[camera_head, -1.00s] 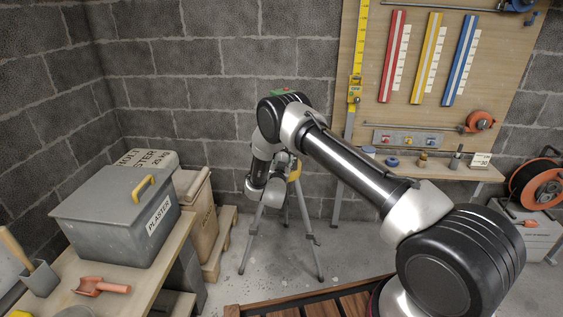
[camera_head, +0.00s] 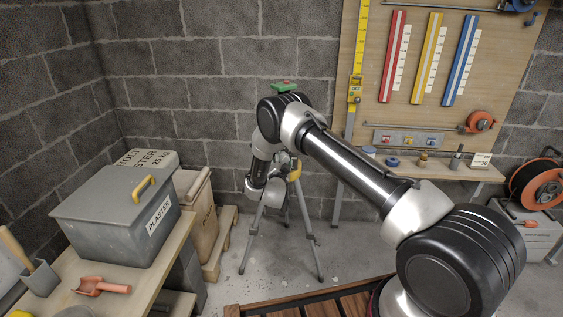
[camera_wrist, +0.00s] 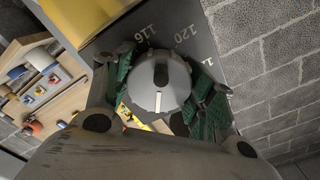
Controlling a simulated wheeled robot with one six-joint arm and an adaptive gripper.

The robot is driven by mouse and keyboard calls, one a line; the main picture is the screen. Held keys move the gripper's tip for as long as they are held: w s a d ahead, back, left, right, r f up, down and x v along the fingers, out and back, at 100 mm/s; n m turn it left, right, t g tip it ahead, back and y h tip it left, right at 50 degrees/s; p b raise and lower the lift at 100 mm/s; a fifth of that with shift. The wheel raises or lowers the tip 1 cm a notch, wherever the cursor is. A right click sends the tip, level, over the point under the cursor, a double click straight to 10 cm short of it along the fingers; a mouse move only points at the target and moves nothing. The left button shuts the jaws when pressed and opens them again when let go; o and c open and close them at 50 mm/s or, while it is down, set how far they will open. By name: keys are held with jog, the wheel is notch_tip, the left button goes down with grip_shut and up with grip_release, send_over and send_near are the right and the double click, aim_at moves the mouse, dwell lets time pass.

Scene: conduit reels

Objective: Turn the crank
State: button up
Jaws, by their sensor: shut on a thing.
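The crank (camera_wrist: 160,74) is a grey rounded knob with a white mark, in the middle of the wrist view. My gripper (camera_wrist: 163,98) is shut on it, with green ridged pads at its left and right sides. Behind the knob is a dark grey plate (camera_wrist: 205,48) with white numbers, 116 and 120 among them. A yellow part (camera_wrist: 85,18) is at the upper left. In the head view, the tripod (camera_head: 304,225) stands by the back wall, with a yellow piece (camera_head: 296,172) at its head. My arm hides the crank there.
A bench with a grey plaster bin (camera_head: 110,228) and a red scoop (camera_head: 102,287) is at the left. A pegboard (camera_head: 430,70) and shelf (camera_head: 440,170) are at the right, with an orange reel (camera_head: 540,185) beyond. Bare floor surrounds the tripod legs.

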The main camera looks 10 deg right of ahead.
jog(key=m, duration=0.3)
jog(key=shift+m, duration=2.1)
jog(key=o, duration=1)
jog(key=v, duration=1.2)
jog(key=shift+r, duration=0.1)
